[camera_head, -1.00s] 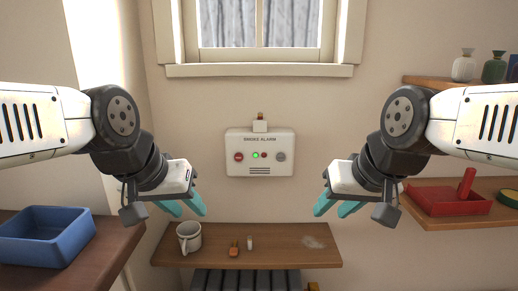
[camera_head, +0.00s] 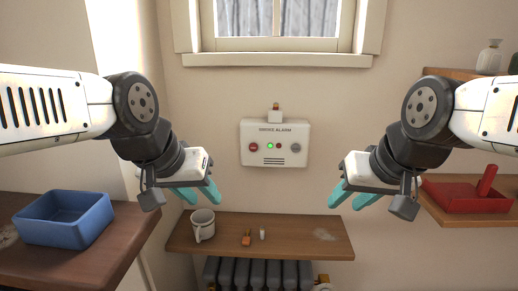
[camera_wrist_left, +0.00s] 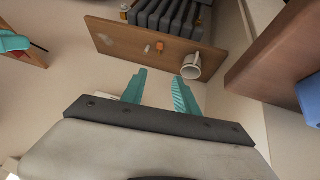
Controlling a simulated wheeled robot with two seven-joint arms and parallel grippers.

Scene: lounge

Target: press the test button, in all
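A white smoke alarm box (camera_head: 275,159) is on the wall in the head view. Its face has a red button (camera_head: 253,147) at left, a lit green light (camera_head: 270,146), a small red spot (camera_head: 279,146) and a grey round button (camera_head: 296,147) at right. My left gripper (camera_head: 201,193) is below and left of the box, apart from it. Its two teal fingers are spread and empty in the left wrist view (camera_wrist_left: 160,82). My right gripper (camera_head: 350,198) is below and right of the box, its fingers apart and empty.
A wooden shelf (camera_head: 290,240) below the alarm bears a white mug (camera_head: 203,226), a small orange item (camera_head: 247,238) and a small white item (camera_head: 263,234). A blue bin (camera_head: 65,220) stands at left, a red tray (camera_head: 465,198) at right. The wall around the alarm is clear.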

